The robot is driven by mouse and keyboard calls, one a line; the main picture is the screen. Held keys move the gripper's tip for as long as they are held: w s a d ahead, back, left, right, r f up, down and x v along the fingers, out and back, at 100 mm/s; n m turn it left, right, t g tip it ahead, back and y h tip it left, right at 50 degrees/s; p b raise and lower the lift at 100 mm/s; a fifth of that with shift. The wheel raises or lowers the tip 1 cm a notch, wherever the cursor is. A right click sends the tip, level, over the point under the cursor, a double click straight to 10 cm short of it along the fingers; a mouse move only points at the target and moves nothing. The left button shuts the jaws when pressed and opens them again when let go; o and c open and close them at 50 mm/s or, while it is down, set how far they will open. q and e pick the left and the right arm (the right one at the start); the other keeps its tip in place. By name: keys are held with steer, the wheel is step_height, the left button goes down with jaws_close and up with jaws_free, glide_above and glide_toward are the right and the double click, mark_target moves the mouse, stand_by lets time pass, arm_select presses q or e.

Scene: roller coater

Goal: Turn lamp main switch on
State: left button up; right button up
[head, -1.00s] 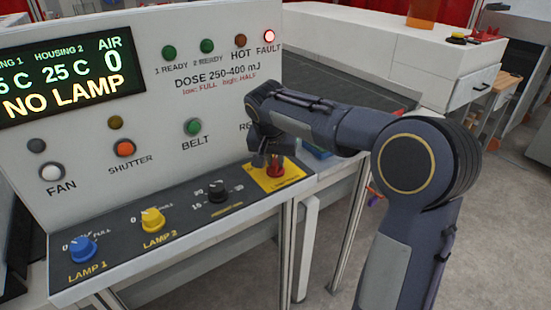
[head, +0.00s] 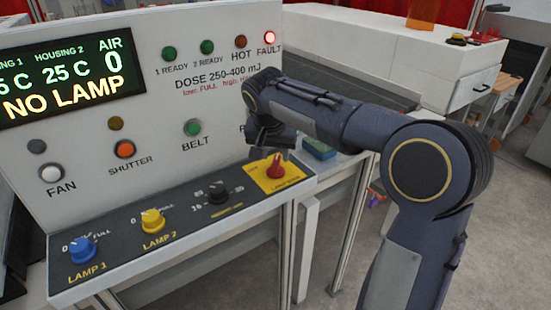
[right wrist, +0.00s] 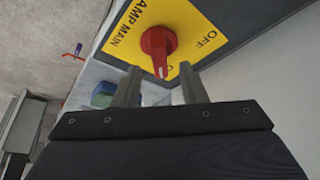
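The lamp main switch is a red rotary knob (head: 275,167) on a yellow plate (head: 290,183) at the right end of the sloped panel. In the right wrist view the knob (right wrist: 158,48) has its narrow end toward a partly hidden label beginning with "O"; the "OFF" label is off to its right. My right gripper (head: 258,154) is just above and behind the knob in the head view. In the wrist view its two fingers (right wrist: 161,88) are apart and empty, with the knob beyond their tips. My left gripper is not in view.
The panel also has a blue lamp 1 knob (head: 82,249), a yellow lamp 2 knob (head: 152,220) and a black knob (head: 217,192). The display (head: 70,78) reads "NO LAMP", and the red fault light (head: 270,38) is lit. A green-blue object (head: 319,149) lies beside the console.

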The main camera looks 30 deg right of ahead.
steer(key=v, duration=0.4)
steer(key=shift+s+a+r, duration=0.1)
steer(key=shift+r, duration=0.15)
steer(key=s+a+f+n+y, duration=0.2)
steer(key=s+a+f, duration=0.1)
steer(key=s, duration=0.6)
steer(key=s+a+f+n+t+y, duration=0.1)
steer(key=s+a+f+n+y, duration=0.1)
steer(key=s+f, duration=0.3)
steer(key=s+a+f+n+t+y, duration=0.1)
steer(key=s+a+f, duration=0.3)
steer(key=s, duration=0.9)
steer(key=shift+f+n+y, duration=0.6)
steer(key=shift+n+y, duration=0.2)
steer(key=shift+y, duration=0.1)
steer(key=shift+a, duration=0.1)
